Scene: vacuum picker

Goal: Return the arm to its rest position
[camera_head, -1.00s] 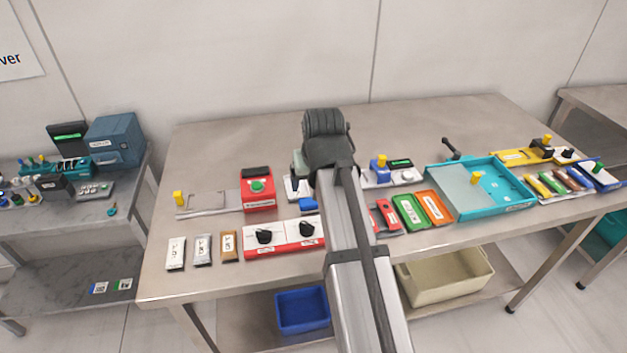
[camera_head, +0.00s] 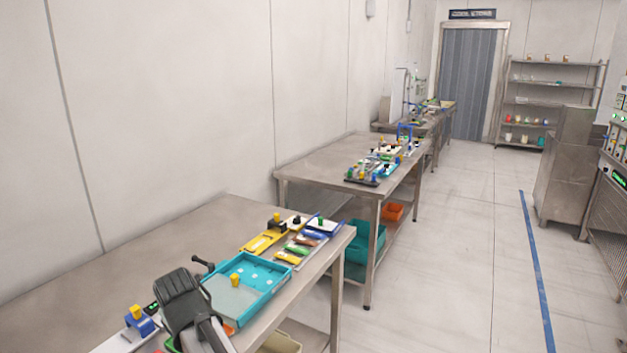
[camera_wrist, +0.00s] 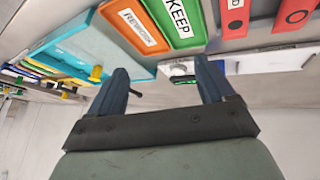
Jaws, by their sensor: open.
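My gripper (camera_wrist: 161,68) is open in the wrist view, with its two dark fingers apart and nothing between them. In the wrist view, green KEEP (camera_wrist: 172,18) and orange REWORK (camera_wrist: 130,22) pieces and a teal tray (camera_wrist: 75,45) show beyond the fingers. In the head view my arm's dark end (camera_head: 180,297) is at the lower left, over the near table (camera_head: 100,265). The fingers themselves are hidden in the head view.
A teal tray (camera_head: 262,296) lies right of my arm on the table, with a yellow fixture (camera_head: 265,241) behind it. A second table (camera_head: 320,163) stands farther off. The floor (camera_head: 450,270) to the right is clear around a blue line (camera_head: 537,280).

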